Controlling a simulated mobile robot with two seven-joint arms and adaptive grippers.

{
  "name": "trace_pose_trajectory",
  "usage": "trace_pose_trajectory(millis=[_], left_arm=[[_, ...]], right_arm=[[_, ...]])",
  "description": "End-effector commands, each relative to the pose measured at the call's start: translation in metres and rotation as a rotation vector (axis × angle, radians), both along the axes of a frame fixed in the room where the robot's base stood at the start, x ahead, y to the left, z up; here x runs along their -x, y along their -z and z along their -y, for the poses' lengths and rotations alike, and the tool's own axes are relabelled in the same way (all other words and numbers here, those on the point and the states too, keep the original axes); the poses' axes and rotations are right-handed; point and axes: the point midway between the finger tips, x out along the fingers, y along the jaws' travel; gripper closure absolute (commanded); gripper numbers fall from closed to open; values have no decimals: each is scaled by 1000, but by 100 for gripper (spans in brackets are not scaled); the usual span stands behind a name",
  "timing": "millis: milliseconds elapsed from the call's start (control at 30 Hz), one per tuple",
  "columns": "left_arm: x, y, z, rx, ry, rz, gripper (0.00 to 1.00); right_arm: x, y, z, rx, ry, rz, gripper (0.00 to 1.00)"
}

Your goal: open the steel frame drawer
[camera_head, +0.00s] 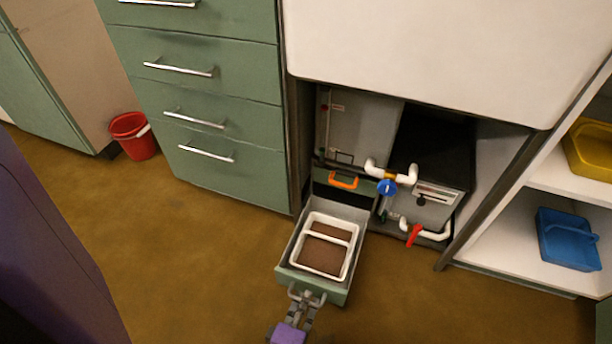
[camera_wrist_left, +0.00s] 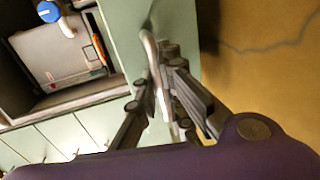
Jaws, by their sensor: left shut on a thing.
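The steel frame drawer (camera_head: 284,260) stands pulled out from the low opening under the white panel, over the floor. It has grey steel sides and a green front. A white two-part tray (camera_head: 351,263) with brown bottoms sits inside it. My left gripper (camera_head: 306,298) is at the drawer's front, shut on its metal handle. In the left wrist view the fingers (camera_wrist_left: 160,88) close around the handle bar (camera_wrist_left: 149,48) in front of the green drawer front (camera_wrist_left: 178,35). The fingers partly hide the handle. My right gripper is in neither view.
Behind the drawer are a box with an orange handle (camera_head: 343,181), white pipes with a blue valve (camera_head: 387,187) and a red lever (camera_head: 414,235). Green drawers (camera_head: 190,95) stand left, a shelf with a blue basket (camera_head: 568,240) right. A red bucket (camera_head: 132,136) stands on the floor.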

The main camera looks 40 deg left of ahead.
Motion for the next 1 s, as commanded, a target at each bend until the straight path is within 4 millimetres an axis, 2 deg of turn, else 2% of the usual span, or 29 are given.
trace_pose_trajectory(millis=[400,433,567,867,1000], left_arm=[[-1,-1,1,0,0,4,100],[-1,-1,1,0,0,4,91],[-1,-1,1,0,0,3,74],[0,-1,0,0,0,1,72],[8,-1,2,-1,-1,0,72]], right_arm=[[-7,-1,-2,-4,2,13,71],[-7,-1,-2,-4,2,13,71],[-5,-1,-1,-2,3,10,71],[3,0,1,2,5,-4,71],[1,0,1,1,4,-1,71]])
